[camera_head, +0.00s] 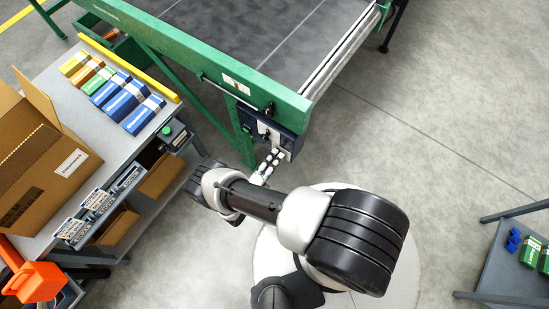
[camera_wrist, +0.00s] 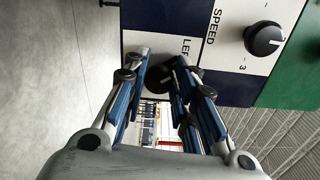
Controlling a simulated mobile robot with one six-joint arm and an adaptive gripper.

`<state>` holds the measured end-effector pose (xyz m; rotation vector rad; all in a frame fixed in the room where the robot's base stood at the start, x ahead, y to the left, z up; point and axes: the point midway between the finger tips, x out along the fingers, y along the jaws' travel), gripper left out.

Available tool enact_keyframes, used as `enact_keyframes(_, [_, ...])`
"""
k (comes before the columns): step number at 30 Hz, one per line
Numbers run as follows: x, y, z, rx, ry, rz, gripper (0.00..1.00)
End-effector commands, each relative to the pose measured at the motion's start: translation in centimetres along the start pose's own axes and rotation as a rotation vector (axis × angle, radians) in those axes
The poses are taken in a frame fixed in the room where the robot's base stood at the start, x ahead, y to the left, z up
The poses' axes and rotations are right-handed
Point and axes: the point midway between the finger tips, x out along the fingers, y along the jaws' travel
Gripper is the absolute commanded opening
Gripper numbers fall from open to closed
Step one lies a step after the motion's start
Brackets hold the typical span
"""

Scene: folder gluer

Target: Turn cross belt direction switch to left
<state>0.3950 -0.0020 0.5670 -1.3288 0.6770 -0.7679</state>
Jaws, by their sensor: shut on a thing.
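The cross belt direction switch (camera_wrist: 158,80) is a round black knob on a white and navy control panel (camera_wrist: 221,55). In the wrist view it sits between the fingertips of my gripper (camera_wrist: 160,76), beside a label partly readable as "LEF". The fingers, with blue pads, are shut on the knob. They hide much of it, and I cannot tell which way it points. In the head view my gripper (camera_head: 274,160) reaches the small panel (camera_head: 289,140) at the corner of the green conveyor frame; the switch itself is hidden there.
A black speed knob (camera_wrist: 264,39) with a white mark sits close to the switch. A grey bench (camera_head: 181,108) with colored boxes and an open carton (camera_head: 48,160) stands at left. The conveyor belt (camera_head: 250,35) lies behind the panel.

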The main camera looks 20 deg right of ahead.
Motion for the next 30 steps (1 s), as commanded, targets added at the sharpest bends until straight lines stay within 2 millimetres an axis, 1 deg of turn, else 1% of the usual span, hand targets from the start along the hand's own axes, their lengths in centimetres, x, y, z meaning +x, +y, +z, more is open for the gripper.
enact_keyframes(4, [0.0,0.06,-0.05,-0.071,0.0,0.001,0.01])
enact_keyframes(10, [0.0,0.07,-0.05,-0.125,0.0,0.001,0.01])
enact_keyframes(25, [0.0,0.07,-0.04,-0.142,0.0,0.001,0.01])
enact_keyframes(26, [0.0,0.07,-0.04,-0.142,0.0,0.001,0.26])
enact_keyframes(30, [-0.01,0.06,-0.03,-0.142,0.0,0.0,0.35])
